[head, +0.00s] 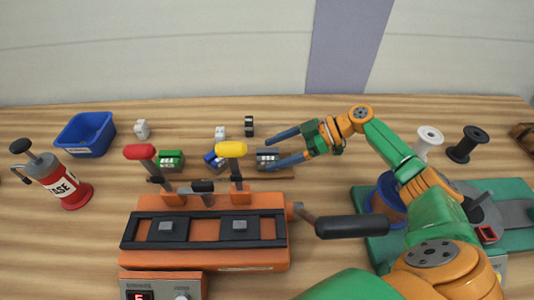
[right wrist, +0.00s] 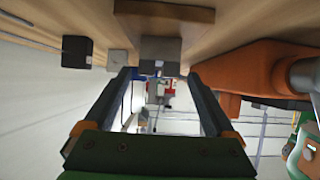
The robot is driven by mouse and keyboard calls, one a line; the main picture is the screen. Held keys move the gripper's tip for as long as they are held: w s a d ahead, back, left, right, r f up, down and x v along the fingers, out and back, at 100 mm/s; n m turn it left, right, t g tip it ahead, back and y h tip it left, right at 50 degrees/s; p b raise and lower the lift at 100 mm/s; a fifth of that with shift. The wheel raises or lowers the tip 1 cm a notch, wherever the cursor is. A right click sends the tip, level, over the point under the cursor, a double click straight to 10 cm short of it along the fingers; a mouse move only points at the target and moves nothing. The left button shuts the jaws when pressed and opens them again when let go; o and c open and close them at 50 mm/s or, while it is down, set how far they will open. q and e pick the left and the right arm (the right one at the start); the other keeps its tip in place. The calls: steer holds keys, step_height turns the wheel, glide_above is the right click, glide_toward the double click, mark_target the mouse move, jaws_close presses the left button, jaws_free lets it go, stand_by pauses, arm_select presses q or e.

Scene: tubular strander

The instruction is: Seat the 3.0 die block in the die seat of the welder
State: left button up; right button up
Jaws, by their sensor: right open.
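The orange welder (head: 205,256) stands front centre, with a red-knobbed lever (head: 140,152) and a yellow-knobbed lever (head: 231,149). Its black top frame (head: 203,243) holds two small grey pads; I cannot tell which part is the die seat. Behind it are a green die block (head: 172,156), a blue die block (head: 212,158) and a dark grey die block (head: 268,153). Their markings are too small to read. My right gripper (head: 265,154) is open, its fingertips on either side of the grey block. That block (right wrist: 160,50) also shows between the fingers in the right wrist view.
A wooden strip (head: 270,174) lies in front of the blocks. A blue bin (head: 85,134) and a red grease can (head: 68,188) stand left. Small white and black pieces (head: 249,126) lie behind. White (head: 430,138) and black spools (head: 466,146) and a green machine (head: 515,188) are right.

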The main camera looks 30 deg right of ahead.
mark_target(265, 156)
steer(key=x, duration=0.2)
steer(key=shift+w+a+f, duration=0.1)
steer(key=shift+w+f, duration=0.05)
steer(key=shift+w, duration=0.1)
steer(key=shift+s, duration=0.1)
jaws_close()
